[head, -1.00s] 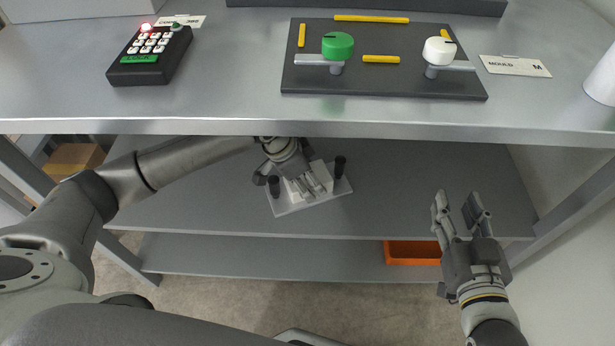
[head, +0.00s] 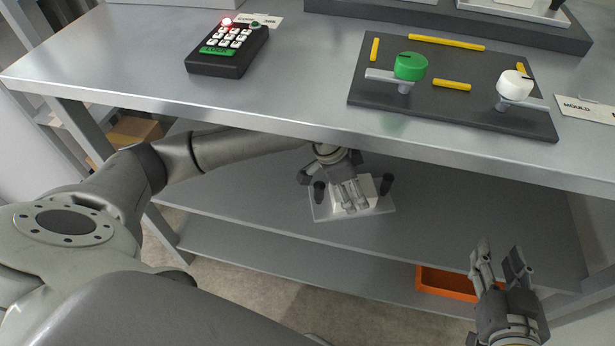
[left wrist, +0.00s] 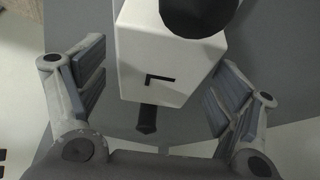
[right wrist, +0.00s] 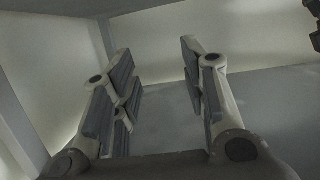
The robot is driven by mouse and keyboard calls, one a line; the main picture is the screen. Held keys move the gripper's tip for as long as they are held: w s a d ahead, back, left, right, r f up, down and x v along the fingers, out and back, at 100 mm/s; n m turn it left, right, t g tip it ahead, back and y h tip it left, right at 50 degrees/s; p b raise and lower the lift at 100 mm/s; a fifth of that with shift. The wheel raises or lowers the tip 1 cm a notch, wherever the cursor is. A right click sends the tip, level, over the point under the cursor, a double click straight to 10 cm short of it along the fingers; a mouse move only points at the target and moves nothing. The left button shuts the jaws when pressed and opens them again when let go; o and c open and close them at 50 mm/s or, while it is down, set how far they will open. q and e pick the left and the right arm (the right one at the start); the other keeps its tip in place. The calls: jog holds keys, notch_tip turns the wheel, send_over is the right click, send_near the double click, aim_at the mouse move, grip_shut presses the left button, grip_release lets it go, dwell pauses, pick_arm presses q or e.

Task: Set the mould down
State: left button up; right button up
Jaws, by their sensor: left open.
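The mould (head: 368,188), a pale block on a light plate with black posts, stands on the shelf under the worktop. My left gripper (head: 352,205) reaches under the worktop to it. In the left wrist view the white block (left wrist: 160,65) with a black corner mark lies between the spread fingers, with gaps on both sides. The left gripper is open. My right gripper (head: 498,262) is open and empty, in front of the shelves at the right; its spread fingers (right wrist: 160,95) show in the right wrist view.
The worktop (head: 290,115) overhangs the shelf (head: 450,200). On it are a black keypad (head: 228,50) with a red light and a dark panel (head: 440,105) with green and white knobs. A card reading MOULD (head: 585,108) lies right of the panel. An orange bin (head: 445,283) sits lower down.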

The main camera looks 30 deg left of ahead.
pick_arm(q)
jog(key=shift+s+a+r+p, duration=0.3)
jog(key=shift+s+a+r, duration=0.1)
jog(key=shift+a+r, duration=0.3)
jog(key=s+a+p, duration=0.1)
jog(key=s+a, duration=0.2)
jog(key=s+a+p, duration=0.1)
jog(key=s+a, duration=0.2)
jog(key=a, duration=0.1)
jog(key=shift+s+a, duration=0.15)
jog(key=shift+a, duration=0.1)
jog(key=shift+s+a, duration=0.35)
jog(key=shift+a, duration=0.1)
pick_arm(e)
jog(key=s+d+f+g+h, duration=0.2)
jog(key=s+d+f+g, duration=0.2)
jog(key=s+f+g, duration=0.3)
jog(key=shift+s+f+g, duration=0.3)
jog(key=shift+s+f, duration=0.95)
jog(key=shift+s, duration=0.2)
